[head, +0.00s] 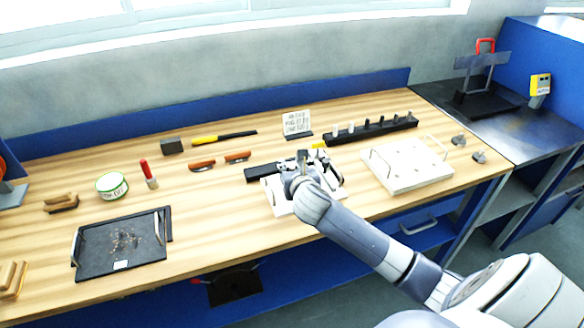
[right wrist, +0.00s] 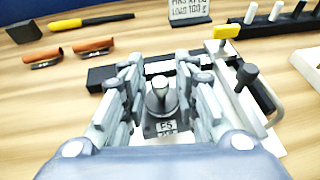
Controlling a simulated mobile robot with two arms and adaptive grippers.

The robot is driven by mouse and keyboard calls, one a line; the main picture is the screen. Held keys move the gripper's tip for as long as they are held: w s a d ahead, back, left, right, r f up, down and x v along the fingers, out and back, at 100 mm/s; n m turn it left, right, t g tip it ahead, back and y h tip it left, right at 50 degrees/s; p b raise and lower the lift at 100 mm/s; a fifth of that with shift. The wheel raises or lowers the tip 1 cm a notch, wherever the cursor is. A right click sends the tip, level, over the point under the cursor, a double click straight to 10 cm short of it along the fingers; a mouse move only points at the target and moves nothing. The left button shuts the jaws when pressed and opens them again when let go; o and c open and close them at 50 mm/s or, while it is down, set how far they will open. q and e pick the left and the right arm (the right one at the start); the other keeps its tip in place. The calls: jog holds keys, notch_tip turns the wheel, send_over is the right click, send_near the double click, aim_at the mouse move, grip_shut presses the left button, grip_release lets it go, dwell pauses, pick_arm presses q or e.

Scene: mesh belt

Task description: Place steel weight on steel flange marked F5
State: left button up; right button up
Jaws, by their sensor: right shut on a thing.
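My right gripper (head: 303,168) is over the white plate at the middle front of the bench. In the right wrist view its fingers (right wrist: 161,98) are shut on the steel weight (right wrist: 160,86), a grey round piece with an upright post. A label reading F5 (right wrist: 166,127) shows just below the weight in that view, at the steel flange. The weight looks upright and over the flange. The fingers hide much of the flange, and I cannot tell whether the two touch. My left gripper is not in view.
A yellow-topped clamp (right wrist: 226,33) stands close right of the gripper. A white tray with handles (head: 405,168) lies to the right, a black peg rack (head: 370,130) and a sign (head: 296,122) behind. A black tray (head: 95,262) lies left. Bare wood lies between.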

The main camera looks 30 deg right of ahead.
jog(key=shift+f, duration=0.45)
jog(key=shift+f, duration=0.1)
jog(key=o, duration=1.1)
jog(key=v, duration=0.6)
jog(key=r+v, duration=0.1)
jog(key=v, duration=0.5)
jog(key=shift+r+b, duration=0.15)
jog(key=shift+b, duration=0.25)
